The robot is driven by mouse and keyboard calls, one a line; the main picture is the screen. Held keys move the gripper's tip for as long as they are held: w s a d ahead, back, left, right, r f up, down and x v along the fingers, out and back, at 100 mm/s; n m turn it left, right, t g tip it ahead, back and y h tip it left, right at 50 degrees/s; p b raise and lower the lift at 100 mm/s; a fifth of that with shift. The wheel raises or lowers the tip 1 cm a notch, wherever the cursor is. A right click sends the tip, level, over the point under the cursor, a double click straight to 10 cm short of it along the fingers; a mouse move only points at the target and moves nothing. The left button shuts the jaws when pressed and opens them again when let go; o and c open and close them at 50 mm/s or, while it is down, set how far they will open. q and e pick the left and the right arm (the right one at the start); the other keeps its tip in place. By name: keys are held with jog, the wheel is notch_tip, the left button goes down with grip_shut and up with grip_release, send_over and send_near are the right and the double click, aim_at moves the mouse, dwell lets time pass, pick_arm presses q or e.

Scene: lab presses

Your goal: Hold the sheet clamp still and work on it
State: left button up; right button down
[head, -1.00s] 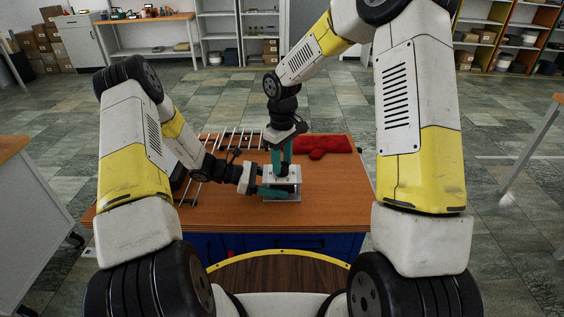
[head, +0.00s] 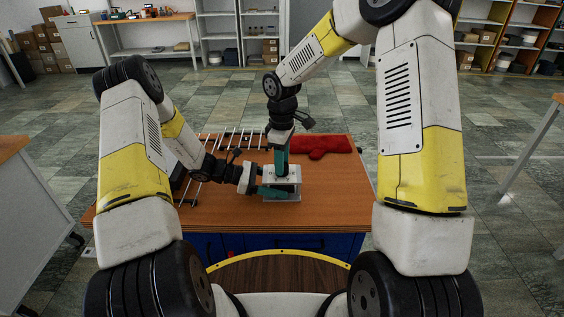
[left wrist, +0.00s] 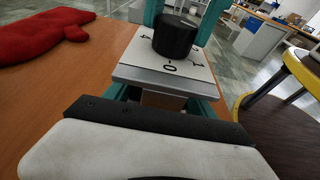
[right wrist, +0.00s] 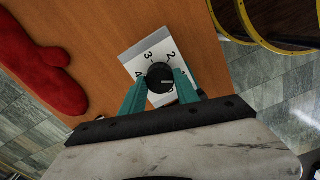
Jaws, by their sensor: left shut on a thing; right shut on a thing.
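The sheet clamp (head: 294,183) is a pale grey block-like device on the brown table. Its top plate (right wrist: 139,52) has printed numbers and carries a round black knob (right wrist: 160,76), also seen in the left wrist view (left wrist: 174,36). My left gripper (head: 274,191) is shut on the clamp's body from the left, its teal fingers below the top plate in the left wrist view. My right gripper (head: 281,172) points down from above, its teal fingers shut on opposite sides of the knob. The clamp's lower part is mostly hidden.
A red mitt-like cloth (head: 320,146) lies at the table's back right. A pale wire rack (head: 228,139) is at the back left. The table top (head: 335,190) is bare to the right of the clamp.

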jog(key=c, duration=0.9)
grip_release()
notch_tip(320, 180, up, 12)
jog(key=shift+r, duration=0.1)
notch_tip(320, 180, up, 8)
dwell(0.4)
